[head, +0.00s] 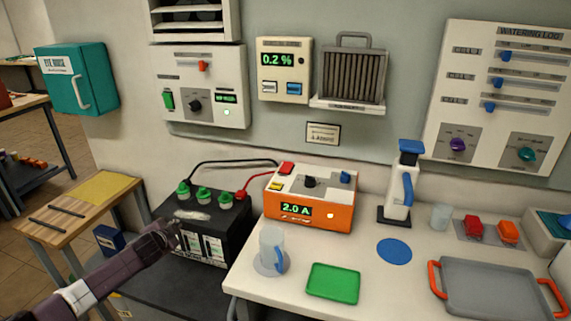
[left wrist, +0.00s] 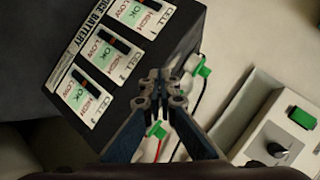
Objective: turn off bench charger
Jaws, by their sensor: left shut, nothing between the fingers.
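The bench charger (head: 308,199) is an orange box with a pale top on the white bench. Its green display reads 2.0 A and a small light glows at its front right. On top are a red part (head: 286,168), a yellow part (head: 275,186), a black knob (head: 309,182) and a blue part (head: 345,177). Black and red cables run from its side to the black battery (head: 212,222) at its left. My left gripper (head: 177,238) is in front of the battery, apart from the charger. In the left wrist view it is shut and empty (left wrist: 161,88), with the battery (left wrist: 120,75) behind.
A clear mug (head: 272,249) stands in front of the charger, and a green tray (head: 334,284) lies to its right. A white dispenser (head: 399,185) with a blue handle stands further right. A wall panel (head: 200,85) with a green switch hangs above the battery.

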